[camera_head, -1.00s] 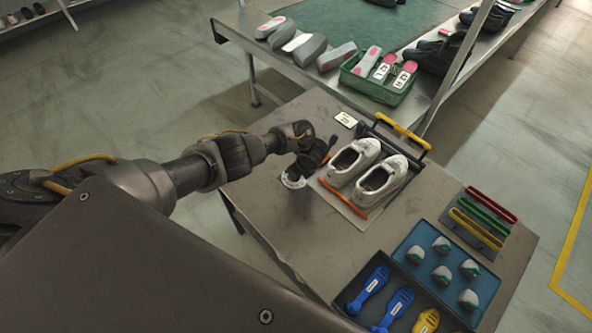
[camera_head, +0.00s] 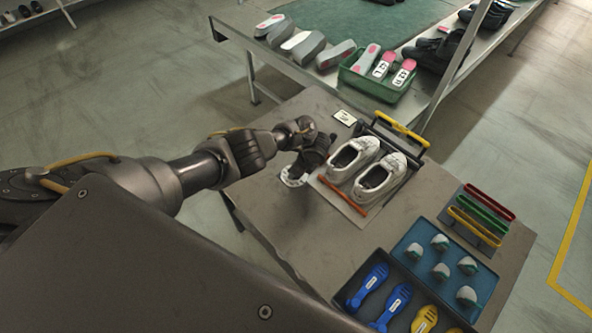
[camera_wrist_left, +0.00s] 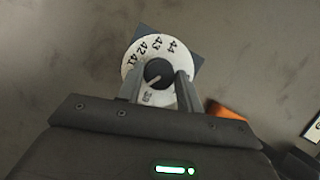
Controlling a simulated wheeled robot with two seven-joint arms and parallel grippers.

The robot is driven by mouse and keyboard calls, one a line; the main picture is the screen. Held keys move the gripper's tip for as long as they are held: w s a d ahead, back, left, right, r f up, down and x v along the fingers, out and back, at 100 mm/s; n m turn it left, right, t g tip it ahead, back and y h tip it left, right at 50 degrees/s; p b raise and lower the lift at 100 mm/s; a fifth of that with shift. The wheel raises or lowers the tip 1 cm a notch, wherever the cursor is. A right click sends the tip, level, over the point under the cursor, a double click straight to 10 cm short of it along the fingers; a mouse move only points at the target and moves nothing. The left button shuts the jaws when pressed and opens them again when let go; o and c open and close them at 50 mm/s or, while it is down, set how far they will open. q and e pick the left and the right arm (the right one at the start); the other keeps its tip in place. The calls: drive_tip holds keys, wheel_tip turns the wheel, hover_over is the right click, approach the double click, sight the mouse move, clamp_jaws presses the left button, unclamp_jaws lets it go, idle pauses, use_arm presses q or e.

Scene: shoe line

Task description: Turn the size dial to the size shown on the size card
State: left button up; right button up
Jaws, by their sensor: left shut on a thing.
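The size dial (camera_head: 292,180) is a white disc on the table, left of the white shoes; my left gripper partly covers it. In the left wrist view the dial (camera_wrist_left: 134,62) shows 41, 42, 43 and 44 around its far side, with a partly hidden mark near the gripper. Its black knob (camera_wrist_left: 158,70) is between the fingers of my left gripper (camera_wrist_left: 160,84), which is shut on it. A pale pointer line on the knob points to the lower left. A small white card (camera_head: 345,117), probably the size card, lies behind the shoes; its print is unreadable. My right gripper is out of view.
White shoes (camera_head: 372,178) stand right of the dial, with an orange bar (camera_head: 343,195) in front and a yellow-handled frame (camera_head: 402,128) behind. Coloured bars (camera_head: 488,203) and a blue tray (camera_head: 415,238) are further right. The near-left table is clear.

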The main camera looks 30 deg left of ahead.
use_arm(q)
drive_tip(key=o, duration=1)
drive_tip(key=p+v, duration=0.3)
drive_tip(key=v, duration=0.7)
drive_tip(key=shift+d+r+p, duration=0.1)
drive_tip(key=shift+r+p, duration=0.25)
drive_tip(key=shift+p, duration=0.05)
